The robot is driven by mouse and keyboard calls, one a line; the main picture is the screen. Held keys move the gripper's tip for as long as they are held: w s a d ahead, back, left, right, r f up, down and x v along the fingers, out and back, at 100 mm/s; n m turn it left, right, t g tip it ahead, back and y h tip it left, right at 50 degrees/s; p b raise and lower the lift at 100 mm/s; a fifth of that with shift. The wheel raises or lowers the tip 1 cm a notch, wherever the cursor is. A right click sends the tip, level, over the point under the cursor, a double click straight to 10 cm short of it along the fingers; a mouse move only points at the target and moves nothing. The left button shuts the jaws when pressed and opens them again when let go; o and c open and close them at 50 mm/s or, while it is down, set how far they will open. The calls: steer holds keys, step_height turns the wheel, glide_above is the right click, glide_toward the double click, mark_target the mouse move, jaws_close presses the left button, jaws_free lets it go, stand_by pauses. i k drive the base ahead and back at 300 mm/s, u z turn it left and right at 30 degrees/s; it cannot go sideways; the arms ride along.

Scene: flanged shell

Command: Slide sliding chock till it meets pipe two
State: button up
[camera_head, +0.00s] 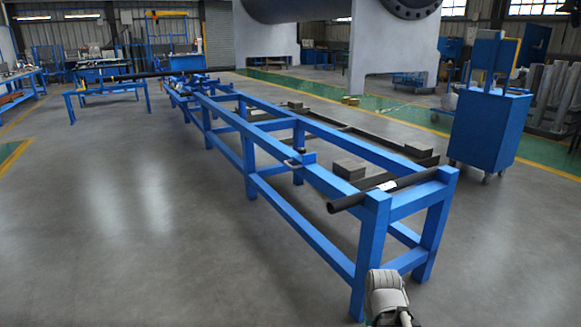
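A long blue steel rack (276,203) runs from the near right to the far left. A dark pipe (366,196) with a small white label lies across its near end, by the corner post. A long dark pipe (150,74) lies across the far end. I cannot tell which is pipe two. A small blue block with a dark fitting, perhaps the sliding chock (299,160), sits on the rack partway along, clear of the near pipe. The grey-white end of my arm (387,293) shows at the bottom edge; my gripper's fingers cannot be made out.
A blue cabinet cart (488,129) stands right of the rack. Grey blocks (348,169) and dark steel bars (378,141) lie on the floor beside and under the rack. A small blue stand (107,91) is at the far left. The floor left of the rack is clear.

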mark_target(298, 162)
steer(key=u, duration=0.1)
steer(key=i, duration=1)
steer(key=z, duration=0.05)
